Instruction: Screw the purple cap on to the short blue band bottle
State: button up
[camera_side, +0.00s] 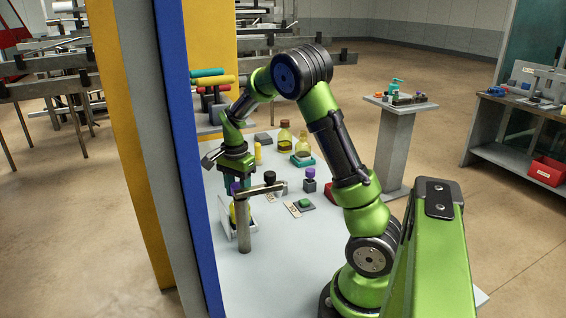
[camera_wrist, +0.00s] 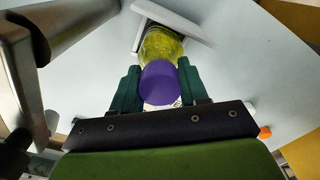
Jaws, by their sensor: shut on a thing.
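My gripper (camera_wrist: 158,78) has its green fingers on both sides of the purple cap (camera_wrist: 160,87) and is shut on it. A bottle with yellow-green contents (camera_wrist: 164,43) is right beyond the cap in the wrist view, in line with it. I cannot tell whether cap and bottle touch. The bottle's blue band is not visible. In the side view my gripper (camera_side: 239,186) is low at the left of the table, the purple cap (camera_side: 235,188) between its fingers. The yellow bottle (camera_side: 233,213) is below it, partly hidden by a post, at a pale holder (camera_side: 226,226).
A grey metal post with a side arm (camera_side: 245,222) stands close to my gripper. A tall blue-edged panel (camera_side: 185,130) borders the left.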

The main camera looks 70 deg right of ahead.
jog(key=shift+m, duration=0.9)
jog(key=shift+m, duration=0.9)
jog(key=shift+m, duration=0.8)
